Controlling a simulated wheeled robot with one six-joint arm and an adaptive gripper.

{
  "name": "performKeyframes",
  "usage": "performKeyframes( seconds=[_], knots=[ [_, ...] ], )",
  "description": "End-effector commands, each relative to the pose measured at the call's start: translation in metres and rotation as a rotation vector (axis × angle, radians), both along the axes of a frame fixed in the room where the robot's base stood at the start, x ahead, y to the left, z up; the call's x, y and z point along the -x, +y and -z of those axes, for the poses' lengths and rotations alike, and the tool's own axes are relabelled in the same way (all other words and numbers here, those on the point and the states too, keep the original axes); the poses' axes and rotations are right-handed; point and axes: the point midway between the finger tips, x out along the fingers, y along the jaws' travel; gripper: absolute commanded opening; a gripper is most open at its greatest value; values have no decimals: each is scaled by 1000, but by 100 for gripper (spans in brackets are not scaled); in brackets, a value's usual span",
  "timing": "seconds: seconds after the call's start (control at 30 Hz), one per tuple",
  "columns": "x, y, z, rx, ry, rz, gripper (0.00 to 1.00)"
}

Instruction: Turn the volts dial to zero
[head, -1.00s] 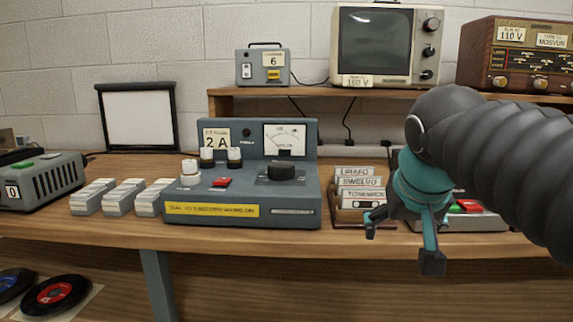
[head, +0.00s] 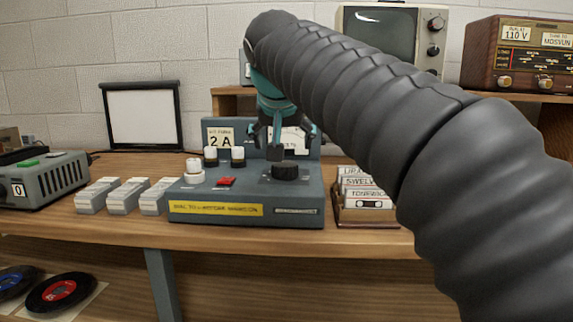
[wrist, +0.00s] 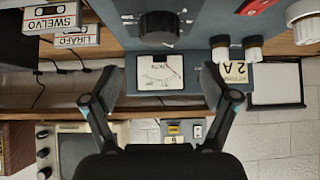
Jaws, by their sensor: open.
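The volts dial seems to be the large black knob (head: 285,171) on the sloping front of a blue-grey bench unit (head: 240,192). It also shows at the top of the wrist view (wrist: 158,28); its own label is too small to read. A needle meter (wrist: 160,73) stands on the unit's upright panel, partly covered by my gripper in the head view. My gripper (head: 280,145) points down over the unit, just behind and above the knob. In the wrist view its two fingers (wrist: 160,85) are spread wide with nothing between them. The fingers look apart from the knob.
White-capped terminals (head: 238,157) and a red switch (head: 226,182) sit left of the knob. A card tray (head: 365,208) stands to the unit's right, and grey-white blocks (head: 125,196) to its left. A shelf behind holds a television (head: 380,33) and a radio (head: 520,55).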

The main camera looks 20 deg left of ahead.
Motion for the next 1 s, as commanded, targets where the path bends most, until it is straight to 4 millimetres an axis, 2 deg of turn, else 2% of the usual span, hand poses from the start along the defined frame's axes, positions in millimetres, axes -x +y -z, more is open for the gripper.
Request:
performKeyframes(
  seconds=[0.3, 0.5, 0.97, 1.0],
  knots=[
    [-41, 11, 44, 2, 3, 0, 85],
    [-59, 16, 61, 1, 2, -1, 85],
    [-66, 18, 69, 0, 0, -1, 85],
    [-66, 18, 69, 0, 0, -1, 78]
  ],
)
